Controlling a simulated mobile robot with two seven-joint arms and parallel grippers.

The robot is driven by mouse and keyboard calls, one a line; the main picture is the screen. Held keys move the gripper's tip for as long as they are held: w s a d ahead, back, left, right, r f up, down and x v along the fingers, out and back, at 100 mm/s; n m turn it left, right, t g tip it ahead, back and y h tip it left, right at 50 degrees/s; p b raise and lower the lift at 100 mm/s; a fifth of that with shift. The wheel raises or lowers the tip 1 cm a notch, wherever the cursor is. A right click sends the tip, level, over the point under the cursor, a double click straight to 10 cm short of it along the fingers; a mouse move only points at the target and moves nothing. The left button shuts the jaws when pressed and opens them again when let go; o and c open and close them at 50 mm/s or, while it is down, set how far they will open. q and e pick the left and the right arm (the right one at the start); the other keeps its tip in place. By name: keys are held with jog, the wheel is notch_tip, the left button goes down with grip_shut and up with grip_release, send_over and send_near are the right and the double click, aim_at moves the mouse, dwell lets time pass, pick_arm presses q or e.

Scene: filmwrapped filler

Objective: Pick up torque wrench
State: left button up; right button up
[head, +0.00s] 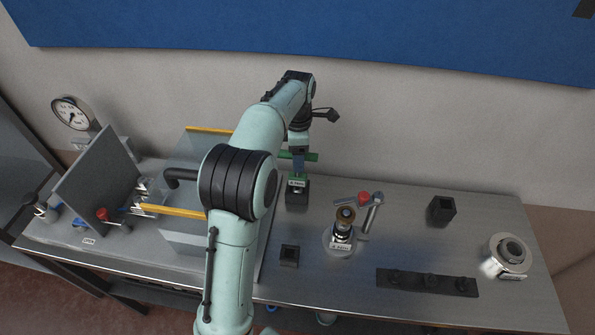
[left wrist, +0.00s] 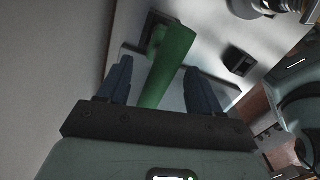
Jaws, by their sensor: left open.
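A green-handled tool (head: 313,156), which appears to be the torque wrench, stands in a black square holder (head: 297,194) with a white label at the back of the bench. In the left wrist view its green handle (left wrist: 172,66) runs between my two blue fingers, with a gap on each side. My left gripper (head: 298,164) is open and points down around the handle; it also shows in the left wrist view (left wrist: 160,82). The arm and fingers hide part of the tool in the head view. My right gripper is not in view.
A clear box with yellow bars (head: 180,211) stands left of my arm. A round fixture (head: 341,240), a red-knobbed metal piece (head: 368,208), black sockets (head: 289,255), a black strip (head: 427,282) and a ring part (head: 507,258) stand right. The wall is close behind.

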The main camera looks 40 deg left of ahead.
aim_at(297, 175)
pick_arm(q)
jog(key=shift+f, duration=1.45)
grip_shut()
jog(key=shift+r, duration=0.1)
jog(key=shift+r, duration=0.1)
